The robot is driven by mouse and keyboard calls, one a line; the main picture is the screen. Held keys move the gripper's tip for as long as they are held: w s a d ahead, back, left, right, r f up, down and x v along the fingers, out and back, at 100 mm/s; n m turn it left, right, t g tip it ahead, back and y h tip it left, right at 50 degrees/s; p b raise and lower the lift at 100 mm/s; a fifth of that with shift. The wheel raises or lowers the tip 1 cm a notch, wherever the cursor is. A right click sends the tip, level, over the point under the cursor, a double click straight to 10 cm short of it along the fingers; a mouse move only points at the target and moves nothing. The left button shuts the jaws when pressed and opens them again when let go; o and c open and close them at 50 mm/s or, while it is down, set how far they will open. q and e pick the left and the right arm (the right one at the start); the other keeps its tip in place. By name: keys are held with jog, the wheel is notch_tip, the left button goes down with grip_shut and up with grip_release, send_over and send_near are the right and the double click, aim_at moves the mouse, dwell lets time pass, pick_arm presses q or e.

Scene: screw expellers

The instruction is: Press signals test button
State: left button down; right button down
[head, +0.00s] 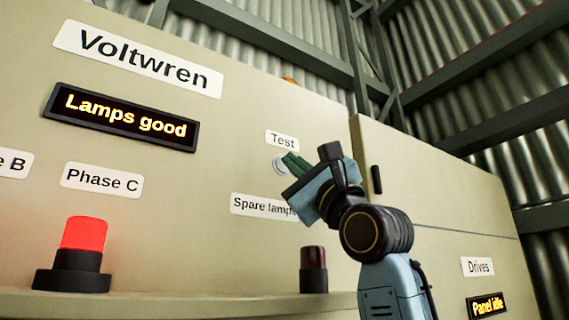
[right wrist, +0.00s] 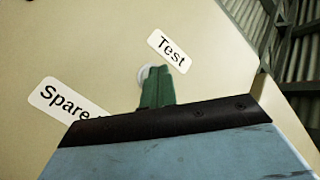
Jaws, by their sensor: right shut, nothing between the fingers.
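The test button (head: 280,165) is a round pale button on the beige panel, just below the "Test" label (head: 282,141). My right gripper (head: 291,160) is shut and empty, its green fingertips in front of the button and partly covering it. In the right wrist view the green fingers (right wrist: 157,88) overlap the button (right wrist: 143,75), whose left edge shows beside them. I cannot tell whether the fingertips touch it. A display (head: 125,118) on the panel reads "Lamps good". My left gripper is not in view.
A lit red lamp (head: 84,235) stands on the ledge (head: 220,305) at left, below "Phase C". A dark red unlit lamp (head: 313,268) stands near my right arm, below "Spare lamps". A small display (head: 487,305) at lower right reads "Panel idle".

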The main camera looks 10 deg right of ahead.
jog(key=shift+w, duration=0.2)
dwell(0.4)
jog(key=shift+s, duration=0.1)
jog(key=shift+s+d+b, duration=0.2)
jog(key=shift+s+b, duration=0.3)
jog(key=shift+s, duration=0.15)
jog(key=shift+s, duration=0.1)
jog(key=s, duration=0.1)
jog(key=s+d+b, duration=0.1)
jog(key=s, duration=0.1)
jog(key=s+b, duration=0.1)
jog(key=shift+s+d, duration=0.25)
jog(key=shift+d, duration=0.1)
